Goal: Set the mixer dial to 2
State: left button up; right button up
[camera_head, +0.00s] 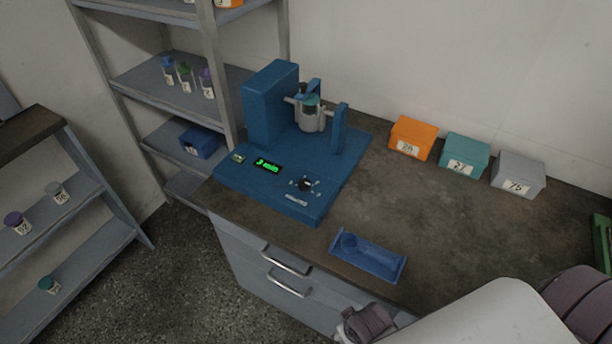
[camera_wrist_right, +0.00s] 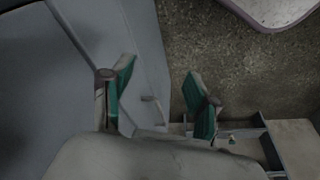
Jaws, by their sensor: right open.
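The blue mixer (camera_head: 275,180) stands on the counter in the head view. Its black dial (camera_head: 304,184) sits on the front right of the base, with small marks around it; which mark it points to is too small to tell. A green lit display (camera_head: 267,166) is left of the dial. A jar (camera_head: 311,114) is held in the mixer's frame. My right gripper (camera_wrist_right: 158,100) shows in the right wrist view with its green-padded fingers apart and nothing between them, away from the dial. My left gripper is not in view.
A blue tray (camera_head: 368,256) lies near the counter's front edge. Orange (camera_head: 412,138), teal (camera_head: 464,155) and grey (camera_head: 517,174) boxes stand along the wall. Shelves with jars are at left. The counter's middle (camera_head: 400,200) is clear. Drawer handles (camera_head: 287,262) stick out in front.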

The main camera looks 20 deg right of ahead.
aim_at(306, 186)
notch_tip(306, 186, up, 18)
jog(key=w+p, duration=0.1)
jog(key=p, duration=0.2)
jog(key=w+r+t, duration=0.1)
jog(key=w+t, duration=0.1)
jog(key=w, duration=0.1)
jog(key=w+d+r+m+t+h, duration=0.1)
jog(key=w, duration=0.2)
jog(key=w+d+r+m+t+h, duration=0.1)
jog(key=w+t, duration=0.1)
jog(key=w, duration=0.2)
jog(key=shift+r+t, duration=0.15)
jog(key=shift+t, duration=0.15)
jog(key=w+a+r+m+t, duration=0.1)
jog(key=w+a+r+t, duration=0.1)
jog(key=w+r+t, duration=0.4)
jog(key=shift+g, duration=0.5)
jog(key=p+x, duration=0.1)
jog(key=x, duration=0.8)
jog(key=p+x, duration=0.1)
jog(key=x, duration=0.4)
jog(key=shift+w+a+r+p, duration=0.15)
jog(key=shift+w+a+p, duration=0.1)
jog(key=shift+w+p, duration=0.15)
jog(key=shift+c, duration=0.3)
jog(key=shift+y, duration=0.3)
grip_shut()
